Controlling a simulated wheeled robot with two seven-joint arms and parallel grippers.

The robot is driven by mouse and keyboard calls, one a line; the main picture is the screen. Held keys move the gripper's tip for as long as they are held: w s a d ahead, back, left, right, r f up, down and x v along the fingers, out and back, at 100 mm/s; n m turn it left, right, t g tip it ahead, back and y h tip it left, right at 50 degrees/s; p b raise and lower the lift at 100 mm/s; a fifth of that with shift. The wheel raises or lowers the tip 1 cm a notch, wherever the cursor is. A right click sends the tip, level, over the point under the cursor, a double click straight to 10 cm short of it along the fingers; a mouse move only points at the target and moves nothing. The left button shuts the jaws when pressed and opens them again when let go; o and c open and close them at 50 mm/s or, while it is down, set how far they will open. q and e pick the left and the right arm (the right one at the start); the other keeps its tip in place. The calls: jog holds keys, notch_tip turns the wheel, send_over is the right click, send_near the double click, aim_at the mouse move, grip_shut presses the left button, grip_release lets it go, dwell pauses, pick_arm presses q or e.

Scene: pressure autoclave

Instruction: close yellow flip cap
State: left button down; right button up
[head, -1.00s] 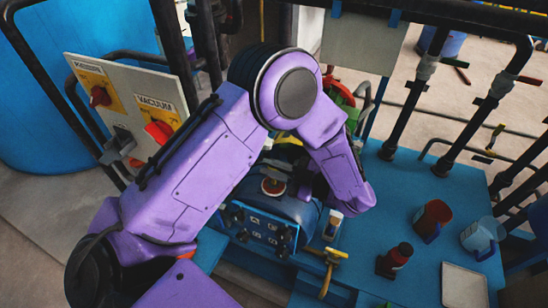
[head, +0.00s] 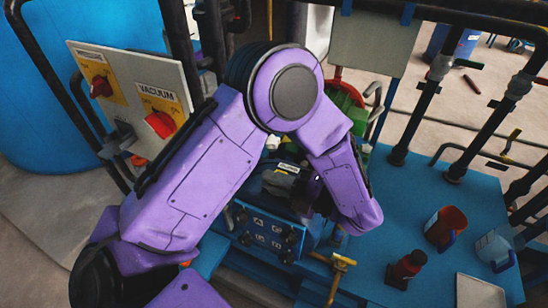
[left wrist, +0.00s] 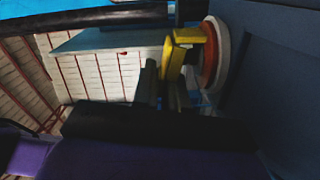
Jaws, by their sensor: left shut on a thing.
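The yellow flip cap (left wrist: 181,50) shows in the left wrist view as a bent yellow piece at the fingertips, beside a red-orange disc with a pale ring (left wrist: 212,55). My left gripper (left wrist: 162,88) is shut on the yellow piece. In the head view my left gripper (head: 308,192) is dark and partly covered by my purple arm, over the blue autoclave body (head: 268,232). The cap and the disc are hidden there. My right gripper is in neither view.
A panel with red vacuum and pressure knobs (head: 140,90) stands left. On the blue table (head: 400,215) at right are a red mug (head: 446,226), a clear mug (head: 493,249), a dark red bottle (head: 405,268) and a pale tray (head: 482,290). Black pipes rise behind.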

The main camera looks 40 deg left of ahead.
pick_arm(q)
jog(key=shift+f+n, duration=0.2)
jog(key=shift+n, duration=0.3)
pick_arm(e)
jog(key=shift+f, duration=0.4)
pick_arm(q)
jog(key=shift+b, duration=0.3)
jog(key=c, duration=1.2)
grip_release()
jog(key=shift+c, duration=0.2)
